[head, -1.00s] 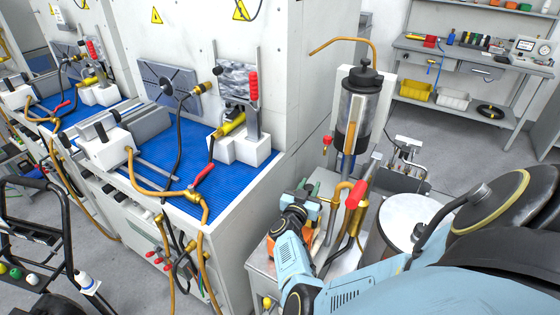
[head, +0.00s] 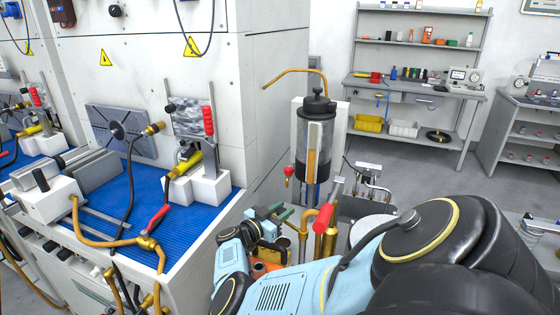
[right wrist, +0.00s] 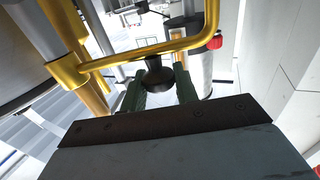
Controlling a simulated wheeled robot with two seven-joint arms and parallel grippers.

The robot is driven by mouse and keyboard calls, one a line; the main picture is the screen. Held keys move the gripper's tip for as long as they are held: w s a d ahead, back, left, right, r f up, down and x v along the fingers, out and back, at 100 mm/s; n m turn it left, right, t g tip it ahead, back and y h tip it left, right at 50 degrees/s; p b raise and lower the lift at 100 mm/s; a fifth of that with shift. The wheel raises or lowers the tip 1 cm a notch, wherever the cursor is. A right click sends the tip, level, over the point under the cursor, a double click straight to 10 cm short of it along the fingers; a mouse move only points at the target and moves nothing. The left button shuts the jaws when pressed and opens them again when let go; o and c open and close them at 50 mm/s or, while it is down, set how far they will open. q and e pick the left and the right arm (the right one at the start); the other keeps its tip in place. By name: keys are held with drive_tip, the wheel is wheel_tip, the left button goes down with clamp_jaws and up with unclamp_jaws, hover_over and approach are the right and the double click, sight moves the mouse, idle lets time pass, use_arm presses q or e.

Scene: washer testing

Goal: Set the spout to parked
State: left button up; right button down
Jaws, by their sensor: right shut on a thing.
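In the head view the brass spout (head: 305,222) curves beside an upright post with a red lever (head: 325,218). My arm hides part of the spout's base in the head view. My left gripper is not in view.
A glass cylinder (head: 315,145) with a black lid and a thin copper pipe stands behind the spout. A bench with a blue mat (head: 108,208) and fixtures lies at the left. A shelved workbench (head: 415,95) stands at the back right.

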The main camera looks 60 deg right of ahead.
drive_tip(key=shift+r, duration=0.1)
drive_tip(key=c, duration=1.1)
unclamp_jaws()
drive_tip(key=v, duration=1.3)
drive_tip(key=shift+a, duration=0.15)
